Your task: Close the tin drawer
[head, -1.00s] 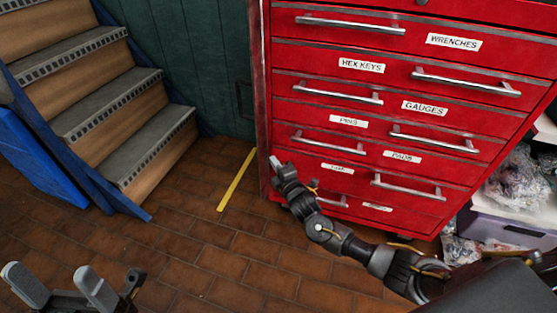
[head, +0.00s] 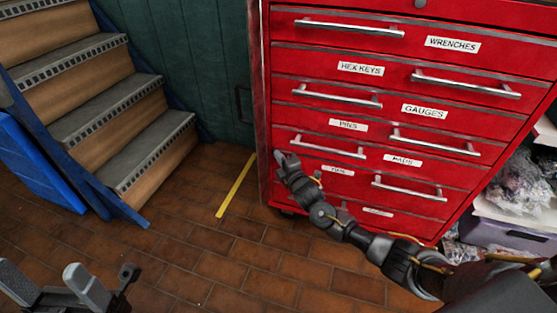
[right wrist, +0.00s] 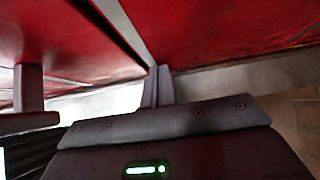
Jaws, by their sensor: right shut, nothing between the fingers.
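The tin drawer (head: 365,182) is a wide red front low in the red tool chest, second from the bottom. Its small white label (head: 337,171) at the left is blurred but seems to read TIN, and its silver handle (head: 409,187) is at the right. How far it stands out, if at all, I cannot tell. My right gripper (head: 286,160) is shut and empty at the chest's left side, near that drawer's left end. In the right wrist view its closed fingers (right wrist: 158,88) point at red metal; contact is unclear. My left gripper (head: 45,283) is open at bottom left.
Other labelled drawers with bar handles, such as the pads drawer (head: 450,164), surround it. Wooden stairs (head: 150,170) and a blue panel stand at left. A purple bin (head: 500,232) stands at right. Brown tiled floor (head: 230,260) with a yellow strip is clear.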

